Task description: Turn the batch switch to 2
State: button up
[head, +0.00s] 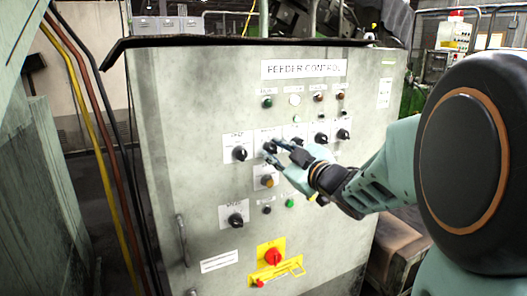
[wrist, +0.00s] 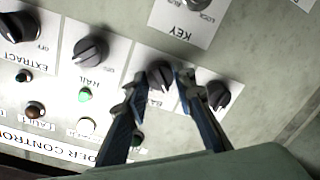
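The batch switch is a dark rotary knob (wrist: 160,77) on a white plate, its label partly covered by a finger in the wrist view. In the head view it is the second knob (head: 270,146) from the left in the upper row. My gripper (wrist: 162,80) has one finger on each side of this knob, the tips very close to it. I cannot tell whether they touch it. In the head view my gripper (head: 275,151) reaches the panel from the right. The position numbers around the knob are not readable.
The panel (head: 210,190) carries similar knobs close by: one (wrist: 219,96) right of my fingers and the rail knob (wrist: 90,50) to the left in the wrist view. A key switch (wrist: 198,4) sits near. A red emergency knob (head: 273,258) is lower down.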

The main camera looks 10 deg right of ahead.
aim_at(269, 109)
jog(key=o, duration=0.4)
notch_tip(269, 109, up, 10)
jog(key=shift+r, duration=0.1)
dwell(0.4)
jog(key=shift+d, duration=0.1)
